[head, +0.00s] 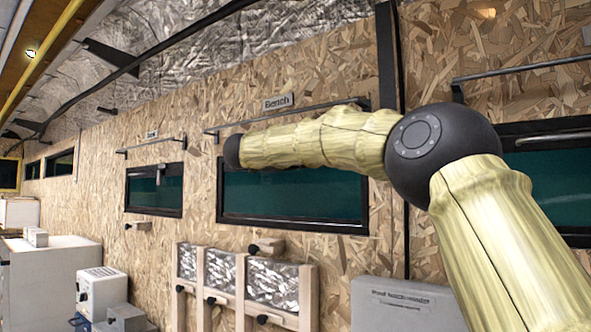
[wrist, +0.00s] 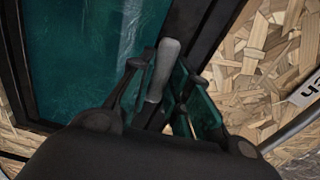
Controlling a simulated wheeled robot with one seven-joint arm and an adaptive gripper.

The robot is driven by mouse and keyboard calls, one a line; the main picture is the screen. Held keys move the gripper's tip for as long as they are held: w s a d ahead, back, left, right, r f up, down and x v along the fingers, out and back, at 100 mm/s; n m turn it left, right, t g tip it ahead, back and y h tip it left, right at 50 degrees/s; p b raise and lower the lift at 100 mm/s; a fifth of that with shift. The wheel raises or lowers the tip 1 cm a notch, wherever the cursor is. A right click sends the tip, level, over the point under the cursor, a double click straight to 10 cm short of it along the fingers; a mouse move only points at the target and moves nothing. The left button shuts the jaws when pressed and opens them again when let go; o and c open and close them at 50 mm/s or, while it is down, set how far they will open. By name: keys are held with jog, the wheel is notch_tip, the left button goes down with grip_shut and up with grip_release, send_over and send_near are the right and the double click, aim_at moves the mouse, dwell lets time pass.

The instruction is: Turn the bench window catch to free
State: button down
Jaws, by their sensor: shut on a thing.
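The bench window (head: 300,196) is a dark green pane in a black frame, under a sign that reads Bench. It also shows in the wrist view as a teal pane (wrist: 75,55). The catch (wrist: 165,65) is a grey, rounded lever at the window's black frame, lying lengthwise between my fingers. My gripper (wrist: 164,78) is shut on the catch, with a finger on each side of it. The catch's base is partly hidden by the fingers. In the head view my arm crosses the top of the window, and the gripper and catch are hidden.
A second, smaller window (head: 153,190) with a catch at its top is to the left. The Bench sign (head: 278,101) and a dark rail (head: 290,117) are above the bench window. Wooden-framed panels (head: 245,282) and a grey box (head: 400,305) stand below.

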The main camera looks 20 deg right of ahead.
jog(key=shift+s+d+r+m+b, duration=0.1)
jog(key=shift+d+r+m+b, duration=0.25)
jog(key=shift+r+m, duration=0.25)
jog(key=shift+r, duration=0.15)
jog(key=c, duration=1.4)
grip_release()
jog(key=shift+a, duration=0.1)
jog(key=shift+c, duration=0.2)
jog(key=shift+o, duration=0.4)
jog(key=shift+w+f, duration=0.35)
jog(key=shift+f, duration=0.2)
jog(key=v, duration=1.2)
